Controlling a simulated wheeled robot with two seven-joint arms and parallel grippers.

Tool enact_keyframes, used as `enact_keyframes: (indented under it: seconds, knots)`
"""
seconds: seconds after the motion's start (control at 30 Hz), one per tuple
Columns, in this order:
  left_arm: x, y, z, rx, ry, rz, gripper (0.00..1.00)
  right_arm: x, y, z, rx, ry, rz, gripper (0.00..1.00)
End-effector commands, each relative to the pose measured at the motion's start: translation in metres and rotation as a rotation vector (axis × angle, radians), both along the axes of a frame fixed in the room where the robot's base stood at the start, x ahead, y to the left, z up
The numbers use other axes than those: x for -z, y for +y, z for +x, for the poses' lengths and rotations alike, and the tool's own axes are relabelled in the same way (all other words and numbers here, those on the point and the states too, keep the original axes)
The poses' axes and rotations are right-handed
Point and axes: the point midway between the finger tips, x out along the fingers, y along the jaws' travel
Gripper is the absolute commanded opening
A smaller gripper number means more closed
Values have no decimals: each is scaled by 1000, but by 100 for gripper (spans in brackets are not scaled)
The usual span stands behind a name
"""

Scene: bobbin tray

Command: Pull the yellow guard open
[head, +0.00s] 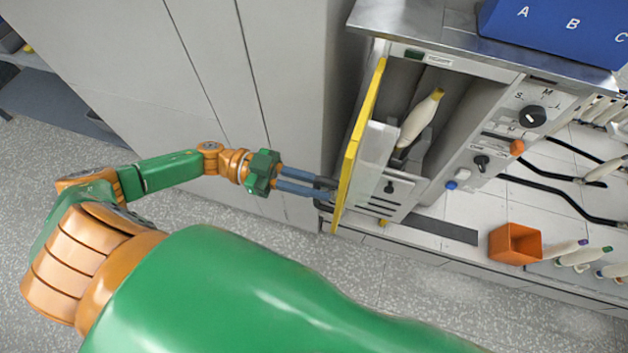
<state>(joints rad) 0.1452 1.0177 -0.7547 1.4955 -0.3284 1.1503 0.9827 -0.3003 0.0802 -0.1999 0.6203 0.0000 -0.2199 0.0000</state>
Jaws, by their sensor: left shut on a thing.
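The yellow guard (359,146) is a narrow upright panel, seen almost edge-on, at the left front of the grey machine. It stands swung out from the machine, and the compartment behind it shows from above. My left gripper (322,190) reaches in from the left and is shut at the guard's outer face, on what looks like its dark handle (324,206). The exact grip is partly hidden by the fingers. My right gripper is not in view.
A cream bobbin (420,117) with a yellow tip sits in the compartment. To the right are a black dial (532,116), a blue button (451,185) and an orange bin (515,244). A blue box (560,30) stands on top. Grey cabinets (215,90) stand behind my left arm. Speckled floor is clear in front.

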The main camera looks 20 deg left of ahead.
Motion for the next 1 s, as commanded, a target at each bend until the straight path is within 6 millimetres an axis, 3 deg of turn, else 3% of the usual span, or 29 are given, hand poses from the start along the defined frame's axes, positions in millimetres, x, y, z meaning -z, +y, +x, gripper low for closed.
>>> enact_keyframes:
  seconds: [0.47,0.5,0.6,0.87,1.0]
  knots:
    - [0,0,1,-3,0,2,0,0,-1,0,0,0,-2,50]
    - [0,0,1,-3,-1,2,20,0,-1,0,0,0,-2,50]
    - [0,0,1,-3,-1,1,47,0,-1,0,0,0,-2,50]
    - [0,0,1,-2,-1,0,47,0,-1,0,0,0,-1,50]
    - [6,17,-1,-4,1,6,47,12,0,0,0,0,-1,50]
